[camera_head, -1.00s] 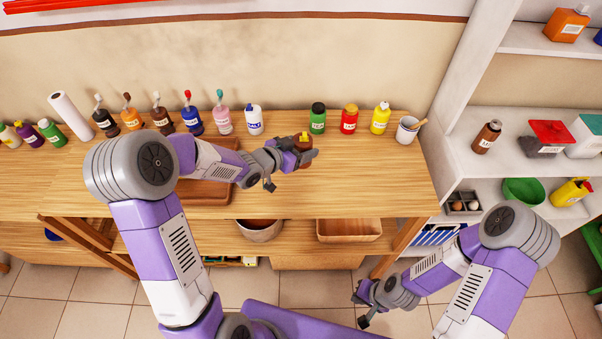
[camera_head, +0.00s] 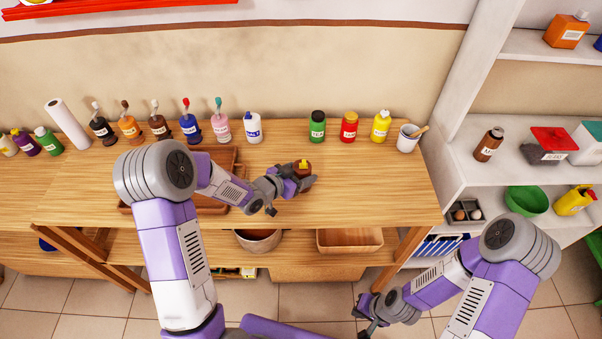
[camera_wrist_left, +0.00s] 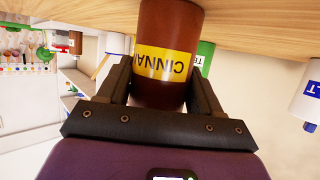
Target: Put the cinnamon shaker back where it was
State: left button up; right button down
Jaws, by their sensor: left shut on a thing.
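The cinnamon shaker is a brown bottle with a yellow label, held in my left gripper (camera_head: 300,180). In the left wrist view the cinnamon shaker (camera_wrist_left: 165,62) sits between both fingers of my left gripper (camera_wrist_left: 165,85), its label reading "CINNA" upside down. In the head view the shaker (camera_head: 302,168) shows over the wooden table (camera_head: 370,190), in front of the row of bottles. I cannot tell whether it touches the table. My right gripper (camera_head: 368,318) is low, in front of the table at the right; its jaw opening is unclear.
Along the table's back stand a white salt bottle (camera_head: 253,127), a green bottle (camera_head: 317,127), a red one (camera_head: 349,127), a yellow one (camera_head: 380,126) and a white cup (camera_head: 408,138). A gap lies between salt and green. A wooden tray (camera_head: 222,155) is behind my left arm. White shelves (camera_head: 470,185) stand right.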

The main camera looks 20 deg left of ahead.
pick_arm(q)
jog(key=o, duration=1.1)
jog(key=shift+o, duration=0.2)
jog(key=shift+r, duration=0.1)
jog(key=shift+r+p, duration=0.2)
jog(key=shift+p, duration=0.25)
jog(key=p+v, duration=0.1)
jog(key=v, duration=1.1)
jog(key=shift+f, duration=0.2)
